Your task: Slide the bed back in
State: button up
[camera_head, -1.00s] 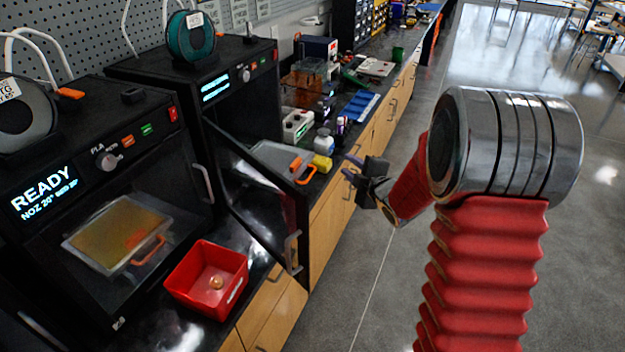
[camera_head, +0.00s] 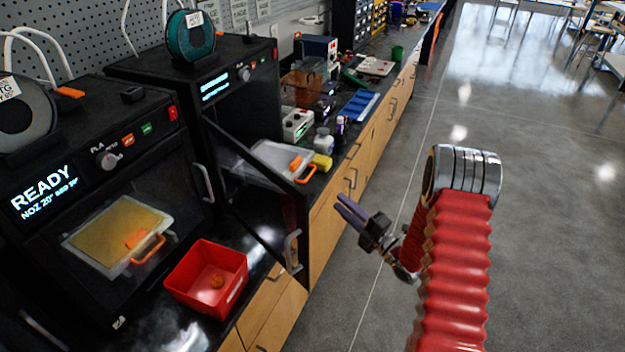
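The far printer (camera_head: 222,100) has its dark door (camera_head: 262,205) swung open toward the aisle. A pale flat bed (camera_head: 275,156) with an orange handle (camera_head: 304,172) sticks out of it, behind the door's upper edge; its inner end is hidden. The near printer (camera_head: 60,150) shows a yellowish bed (camera_head: 115,235) with an orange handle (camera_head: 148,249) and an orange piece behind its front window. My gripper (camera_head: 338,203) is to the right of the open door, over the aisle floor, touching nothing. Its two purplish fingers look slightly apart, with nothing between them.
A red bin (camera_head: 208,278) with a small orange-brown object in it stands on the counter before the near printer. A yellow bottle (camera_head: 322,162), a white jar (camera_head: 324,141) and a blue tray (camera_head: 360,105) sit beyond the bed. The aisle floor (camera_head: 520,130) is clear.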

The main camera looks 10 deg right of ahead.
jog(key=shift+w, duration=0.1)
send_near(303, 170)
jog(key=x, duration=0.4)
jog(key=shift+w+a+r, duration=0.1)
jog(key=shift+a+r, duration=0.1)
jog(key=shift+r, duration=0.25)
dwell(0.4)
grip_shut()
jog(key=shift+f, duration=0.15)
dwell(1.0)
jog(key=shift+a, duration=0.15)
